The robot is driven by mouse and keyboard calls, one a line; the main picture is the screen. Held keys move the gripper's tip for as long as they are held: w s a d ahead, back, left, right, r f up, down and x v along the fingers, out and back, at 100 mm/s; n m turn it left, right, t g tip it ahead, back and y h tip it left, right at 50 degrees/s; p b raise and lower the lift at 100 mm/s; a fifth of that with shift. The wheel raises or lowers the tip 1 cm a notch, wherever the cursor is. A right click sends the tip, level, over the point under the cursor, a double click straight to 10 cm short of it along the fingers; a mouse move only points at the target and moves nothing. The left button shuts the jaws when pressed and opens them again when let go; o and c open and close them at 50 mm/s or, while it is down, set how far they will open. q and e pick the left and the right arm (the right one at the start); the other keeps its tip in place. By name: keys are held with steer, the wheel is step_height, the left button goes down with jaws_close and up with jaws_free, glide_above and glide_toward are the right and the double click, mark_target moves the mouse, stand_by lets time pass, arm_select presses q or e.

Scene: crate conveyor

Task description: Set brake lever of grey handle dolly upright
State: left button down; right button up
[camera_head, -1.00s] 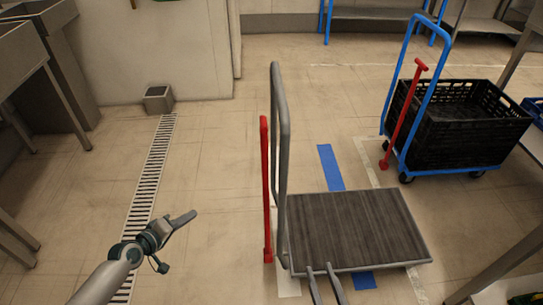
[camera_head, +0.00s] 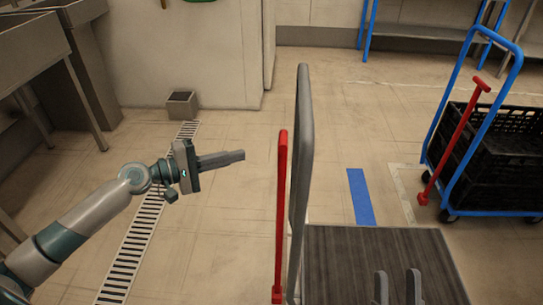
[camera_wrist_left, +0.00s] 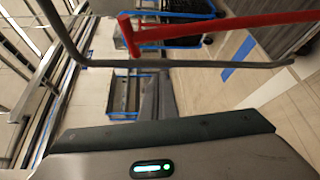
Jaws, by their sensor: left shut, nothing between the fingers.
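The grey handle dolly has a dark ribbed deck (camera_head: 375,255) and a tall grey handle (camera_head: 301,150). Its red brake lever (camera_head: 281,215) stands just left of the handle and looks near vertical in the head view. My left gripper (camera_head: 242,155) is shut and empty, left of the lever's upper part and apart from it. In the left wrist view the lever (camera_wrist_left: 225,27) with its cross grip and the grey handle (camera_wrist_left: 190,64) lie beyond my shut fingers (camera_wrist_left: 157,92). My right gripper (camera_head: 398,288) is open above the deck, its fingers apart.
A blue handle dolly (camera_head: 490,212) with a black crate (camera_head: 505,150) and its own tilted red lever (camera_head: 455,140) stands at the right. Floor between drain and grey dolly is clear.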

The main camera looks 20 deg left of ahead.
arm_select(q)
steer(key=shift+w, duration=0.1)
